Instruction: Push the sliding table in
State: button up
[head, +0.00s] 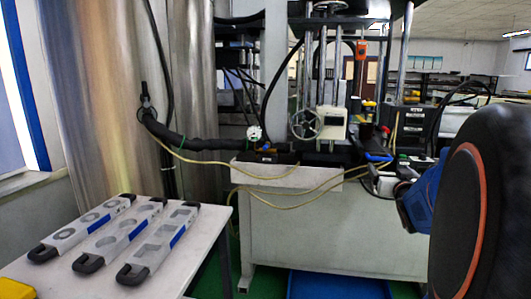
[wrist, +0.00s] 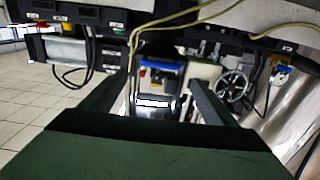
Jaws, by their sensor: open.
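The machine's sliding table appears to be the dark part with a blue handle-like edge (head: 378,157) at the right of the white bench in the head view. The blue edge also shows in the wrist view (wrist: 162,66), between and beyond my fingers. My gripper (wrist: 158,80) is open, its two dark fingers spread on either side of this part. I cannot tell whether they touch it. In the head view my gripper (head: 384,183) is small and partly hidden by cables and my arm. How far the table sticks out cannot be told.
A white table (head: 200,262) at the lower left carries several grey moulds (head: 120,232) with black ends. Yellow hoses (head: 262,203) hang in front of the white bench (head: 310,240). A handwheel (head: 305,124) and metal posts stand behind. Large steel tanks (head: 105,100) stand at left.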

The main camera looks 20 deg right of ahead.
aim_at(372, 144)
jog(key=x, duration=1.1)
jog(key=shift+w+d, duration=0.1)
jog(key=c, duration=1.2)
jog(key=x, duration=1.6)
jog(key=shift+d, duration=0.1)
jog(key=shift+w+d+r, duration=0.15)
jog(key=shift+w+d, duration=0.05)
jog(key=o, duration=1.2)
jog(key=shift+d, duration=0.15)
